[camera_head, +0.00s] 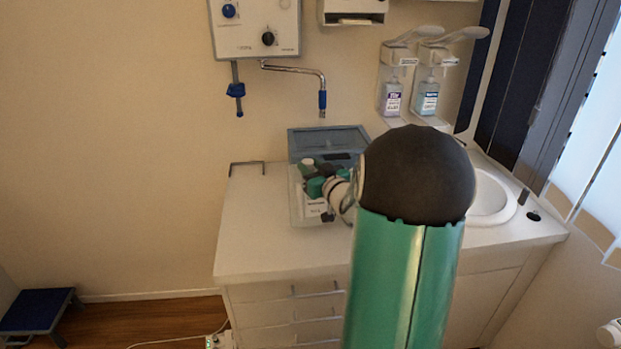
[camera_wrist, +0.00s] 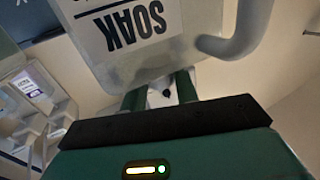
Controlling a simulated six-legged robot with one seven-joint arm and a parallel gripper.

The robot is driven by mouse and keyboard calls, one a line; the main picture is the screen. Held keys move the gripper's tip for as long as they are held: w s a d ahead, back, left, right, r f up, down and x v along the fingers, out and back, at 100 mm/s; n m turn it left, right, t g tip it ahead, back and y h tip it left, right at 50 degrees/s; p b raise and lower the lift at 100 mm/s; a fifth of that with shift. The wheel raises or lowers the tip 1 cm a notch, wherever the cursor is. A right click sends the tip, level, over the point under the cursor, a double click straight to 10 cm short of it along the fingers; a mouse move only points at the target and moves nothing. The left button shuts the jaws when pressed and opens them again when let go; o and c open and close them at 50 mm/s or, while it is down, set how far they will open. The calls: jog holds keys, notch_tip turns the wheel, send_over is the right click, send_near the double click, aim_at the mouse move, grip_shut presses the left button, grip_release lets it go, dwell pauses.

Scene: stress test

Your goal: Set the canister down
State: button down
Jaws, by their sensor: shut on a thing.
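The canister (camera_wrist: 165,62) is pale and translucent, with a white label reading SOAK upside down in the wrist view and a thick curved handle on the right. My gripper (camera_wrist: 160,88) has its two green fingers shut on it at its near edge. In the head view my gripper (camera_head: 318,186) is small and partly hidden by my arm, over the left part of the counter. A pale, see-through body with a white label (camera_head: 315,207) shows just below it. I cannot tell there whether its base touches the counter.
The white counter (camera_head: 250,240) is clear at the left and front. A blue-grey lidded box (camera_head: 328,139) stands behind my gripper. A sink (camera_head: 492,198) lies at the right. Soap dispensers (camera_head: 393,95) and a bent tap (camera_head: 300,70) are on the wall.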

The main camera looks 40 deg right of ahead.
jog(key=shift+w+d+f, duration=0.1)
jog(key=shift+f, duration=0.8)
jog(key=shift+w+d+f, duration=0.1)
jog(key=shift+f, duration=0.9)
jog(key=c, duration=1.1)
grip_release()
jog(key=shift+a, duration=0.1)
jog(key=shift+o, duration=0.2)
